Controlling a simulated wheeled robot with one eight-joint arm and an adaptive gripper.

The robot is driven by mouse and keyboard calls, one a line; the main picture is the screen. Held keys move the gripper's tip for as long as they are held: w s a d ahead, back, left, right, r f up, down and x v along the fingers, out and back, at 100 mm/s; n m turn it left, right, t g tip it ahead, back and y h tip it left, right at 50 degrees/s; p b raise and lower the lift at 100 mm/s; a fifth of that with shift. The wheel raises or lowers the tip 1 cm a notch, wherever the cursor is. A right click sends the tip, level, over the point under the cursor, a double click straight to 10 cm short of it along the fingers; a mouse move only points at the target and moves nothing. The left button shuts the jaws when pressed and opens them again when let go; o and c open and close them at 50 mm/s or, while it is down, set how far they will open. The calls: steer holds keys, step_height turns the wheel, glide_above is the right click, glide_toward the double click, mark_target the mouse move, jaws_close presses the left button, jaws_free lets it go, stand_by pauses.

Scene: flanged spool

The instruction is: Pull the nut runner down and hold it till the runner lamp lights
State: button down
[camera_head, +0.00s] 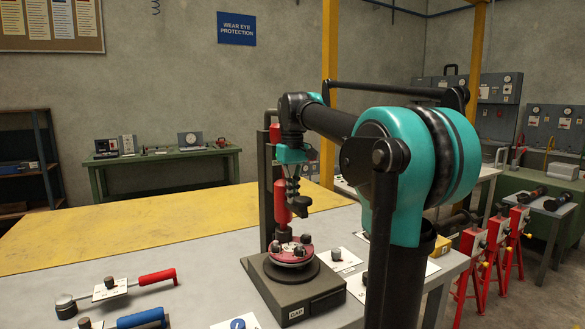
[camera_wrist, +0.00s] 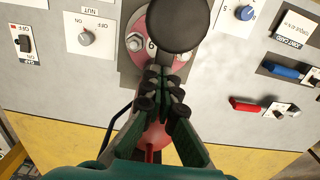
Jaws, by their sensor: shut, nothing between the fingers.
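The nut runner (camera_head: 283,207) is a red cylinder hanging on a dark upright stand above the spool. My gripper (camera_head: 299,203) is at its upper right side in the head view, with black fingers pointing down. The fingers look closed together in the wrist view (camera_wrist: 163,88), with red of the runner (camera_wrist: 153,134) behind them; I cannot tell whether they touch it. The dark red flanged spool (camera_head: 291,252) sits on a round plate below the runner, with several dark nuts on top. Its numbered flange (camera_wrist: 137,42) is partly hidden by a dark disc (camera_wrist: 178,24). I cannot make out the runner lamp.
A nut switch plate (camera_wrist: 90,37) and another switch (camera_wrist: 25,43) lie left in the wrist view. A red-handled wrench (camera_head: 125,290) and a blue-handled tool (camera_head: 140,318) lie on the grey bench. The yellow bench area (camera_head: 150,228) behind is clear.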

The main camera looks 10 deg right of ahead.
step_height(320, 180, up, 14)
steer(key=shift+f, duration=0.15)
stand_by(0.5)
